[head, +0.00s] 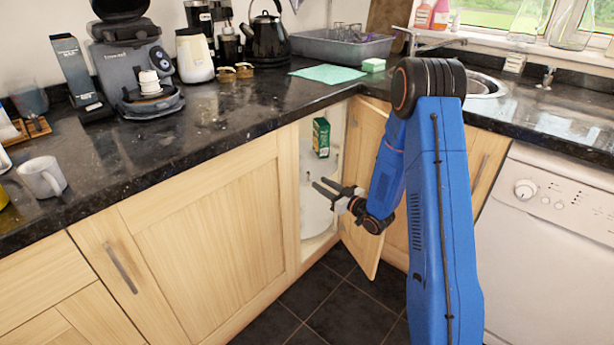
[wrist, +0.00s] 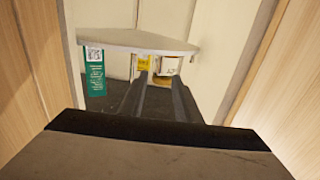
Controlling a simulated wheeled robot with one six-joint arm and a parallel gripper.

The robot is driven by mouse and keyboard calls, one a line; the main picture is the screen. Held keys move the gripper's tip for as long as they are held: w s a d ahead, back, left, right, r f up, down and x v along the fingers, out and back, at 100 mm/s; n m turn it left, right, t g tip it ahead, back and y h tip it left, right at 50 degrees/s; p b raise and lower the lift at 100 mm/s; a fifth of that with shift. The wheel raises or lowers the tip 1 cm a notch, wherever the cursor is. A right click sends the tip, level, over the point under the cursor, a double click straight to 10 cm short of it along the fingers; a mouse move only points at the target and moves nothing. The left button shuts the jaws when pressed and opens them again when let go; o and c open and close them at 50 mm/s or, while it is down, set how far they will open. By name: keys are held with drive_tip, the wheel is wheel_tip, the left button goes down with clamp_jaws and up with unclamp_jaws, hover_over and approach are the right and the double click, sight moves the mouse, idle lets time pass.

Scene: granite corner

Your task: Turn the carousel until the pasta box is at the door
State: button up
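The corner cabinet is open, and the white carousel (head: 316,208) shows inside it. A green box (head: 321,137) stands on the carousel's upper tier near the opening. In the wrist view a green box (wrist: 95,75) with a square code is at the left, by the white tier (wrist: 130,40). A yellow item (wrist: 144,62) and a pale labelled item (wrist: 169,66) are partly hidden behind the fingers. I cannot tell which item is the pasta box. My gripper (head: 322,189) is at the opening, below the green box, its fingers apart and empty. It also shows in the wrist view (wrist: 158,76).
The cabinet door (head: 362,238) hangs open beside my arm. The black counter (head: 215,112) overhangs the opening and carries a coffee machine, a kettle (head: 267,38) and a grey basin (head: 340,47). Dark floor tiles (head: 312,290) in front are clear. A white dishwasher (head: 555,235) stands right.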

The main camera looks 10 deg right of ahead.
sight(308, 181)
drive_tip(key=x, duration=0.8)
drive_tip(key=shift+w+a, duration=0.1)
drive_tip(key=shift+w, duration=0.15)
clamp_jaws()
